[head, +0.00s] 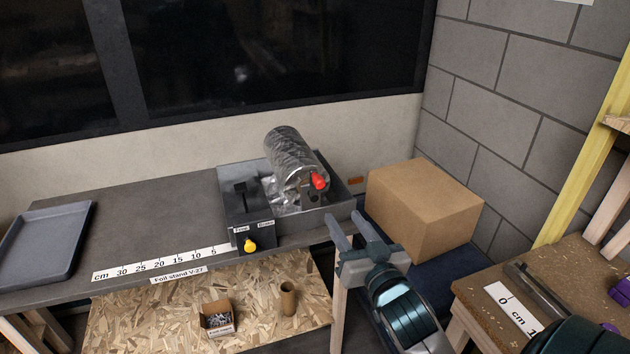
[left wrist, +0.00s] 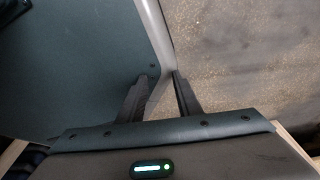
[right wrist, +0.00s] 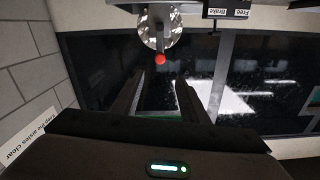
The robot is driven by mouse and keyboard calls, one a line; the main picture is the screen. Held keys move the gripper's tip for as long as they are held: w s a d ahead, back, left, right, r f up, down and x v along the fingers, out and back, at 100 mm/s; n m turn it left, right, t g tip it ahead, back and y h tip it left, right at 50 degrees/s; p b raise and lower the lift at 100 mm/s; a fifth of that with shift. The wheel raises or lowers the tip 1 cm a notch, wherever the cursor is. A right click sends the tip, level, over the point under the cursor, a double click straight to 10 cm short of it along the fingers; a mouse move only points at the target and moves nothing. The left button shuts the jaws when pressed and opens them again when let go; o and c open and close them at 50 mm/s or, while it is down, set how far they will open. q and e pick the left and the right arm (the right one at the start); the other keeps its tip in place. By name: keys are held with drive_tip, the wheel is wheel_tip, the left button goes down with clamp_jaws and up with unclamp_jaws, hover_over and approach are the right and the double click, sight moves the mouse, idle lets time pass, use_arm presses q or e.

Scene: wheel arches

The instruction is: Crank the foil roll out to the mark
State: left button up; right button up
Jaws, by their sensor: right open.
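The silver foil roll (head: 292,152) lies in a grey stand (head: 343,207) at the back of the bench, with crumpled foil below it. A red crank knob (head: 319,181) sits at its near end; the knob (right wrist: 160,60) also shows in the right wrist view. Left of it is a dark box with a yellow knob (head: 249,245) below "Free" and "Brake" labels. A white centimetre scale (head: 160,262) runs left along the bench edge. My right gripper (head: 347,226) is open and empty, nearer than the crank and apart from it.
A cardboard box (head: 425,208) stands right of the stand. A grey tray (head: 45,243) lies at the bench's left end. A lower chipboard shelf holds a small box of metal parts (head: 217,320) and a cardboard tube (head: 288,298). Another chipboard table (head: 480,285) is at right.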

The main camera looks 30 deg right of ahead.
use_arm(q)
drive_tip(key=shift+s+a, duration=0.15)
use_arm(e)
drive_tip(key=shift+w, duration=0.15)
drive_tip(key=p, duration=0.2)
approach(321, 186)
drive_tip(key=w, duration=0.1)
use_arm(q)
drive_tip(key=shift+g, duration=0.5)
drive_tip(key=s+r+p, duration=0.1)
drive_tip(key=s+a+r+p, duration=0.1)
drive_tip(key=s+r, duration=0.1)
drive_tip(key=shift+a+r, duration=0.1)
drive_tip(key=shift+r, duration=0.1)
use_arm(e)
drive_tip(key=x, duration=1.1)
drive_tip(key=shift+w+d, duration=0.1)
drive_tip(key=shift+d, duration=0.1)
use_arm(q)
drive_tip(key=shift+s, duration=0.1)
use_arm(e)
clamp_jaws()
